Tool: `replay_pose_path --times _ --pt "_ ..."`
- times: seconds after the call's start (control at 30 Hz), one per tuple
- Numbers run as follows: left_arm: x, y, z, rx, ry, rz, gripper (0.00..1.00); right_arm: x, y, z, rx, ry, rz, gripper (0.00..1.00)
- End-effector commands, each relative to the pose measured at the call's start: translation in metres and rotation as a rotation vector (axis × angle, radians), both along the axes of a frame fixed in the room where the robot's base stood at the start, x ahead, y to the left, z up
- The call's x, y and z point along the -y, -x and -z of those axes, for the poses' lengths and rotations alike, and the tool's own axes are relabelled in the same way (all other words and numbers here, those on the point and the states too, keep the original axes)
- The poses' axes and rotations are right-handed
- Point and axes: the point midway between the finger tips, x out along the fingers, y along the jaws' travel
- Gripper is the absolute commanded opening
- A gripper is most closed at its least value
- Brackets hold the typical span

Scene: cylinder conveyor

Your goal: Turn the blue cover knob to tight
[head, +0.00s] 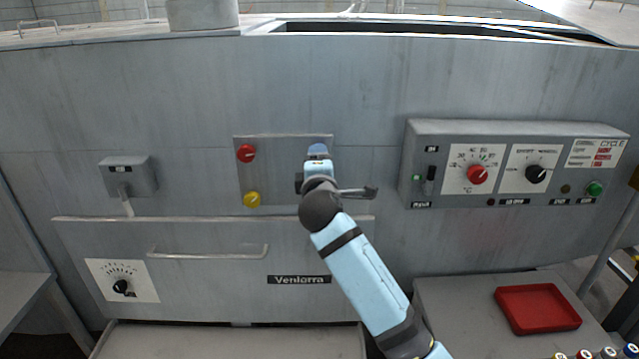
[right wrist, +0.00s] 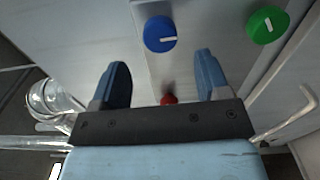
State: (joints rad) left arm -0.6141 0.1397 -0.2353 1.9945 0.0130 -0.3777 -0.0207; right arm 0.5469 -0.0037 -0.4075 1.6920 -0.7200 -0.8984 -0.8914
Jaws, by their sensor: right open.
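The blue cover knob (right wrist: 160,34) is a round cap with a white pointer line, seen in the right wrist view on a grey panel. In the head view a blue patch (head: 317,149) at the panel's upper right seems to be this knob, mostly covered by my gripper. My right gripper (right wrist: 162,62) is open and empty, its two blue fingers apart in front of the panel. In the wrist picture the knob lies just beyond the fingertips, above the gap, not between them. The gripper (head: 317,168) also shows in the head view. My left gripper is not in view.
The panel (head: 285,180) also bears a red knob (head: 246,153), a yellow knob (head: 251,199) and a green knob (right wrist: 268,24). A control box (head: 515,130) stands out to the right. A drawer handle (head: 208,254) juts below. A red tray (head: 537,308) sits lower right.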

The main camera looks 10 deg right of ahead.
Motion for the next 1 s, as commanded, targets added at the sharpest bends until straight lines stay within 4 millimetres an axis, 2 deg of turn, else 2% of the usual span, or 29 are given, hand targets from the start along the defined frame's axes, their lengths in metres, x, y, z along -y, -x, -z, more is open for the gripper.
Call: replay_pose_path --times 0.1,0.33,0.5,0.8,0.9,0.97,1.0 --pt "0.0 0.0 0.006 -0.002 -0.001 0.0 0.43 -0.006 0.028 0.002 0.001 -0.002 -0.002 0.69" --pt "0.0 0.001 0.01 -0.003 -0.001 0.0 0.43 -0.013 0.063 0.001 0.0 -0.002 -0.001 0.69" --pt "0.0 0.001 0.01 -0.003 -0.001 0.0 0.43 -0.015 0.071 0.0 0.0 0.0 0.0 0.69" --pt "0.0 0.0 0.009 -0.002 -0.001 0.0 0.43 -0.014 0.072 0.001 -0.002 -0.002 -0.001 0.69" --pt "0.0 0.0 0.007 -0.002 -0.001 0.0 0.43 -0.013 0.075 0.016 -0.021 -0.035 -0.015 0.69" --pt "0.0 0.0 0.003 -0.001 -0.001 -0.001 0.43 -0.011 0.08 0.036 -0.048 -0.082 -0.035 0.69" --pt "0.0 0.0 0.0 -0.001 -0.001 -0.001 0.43 -0.01 0.085 0.054 -0.071 -0.127 -0.053 0.69"
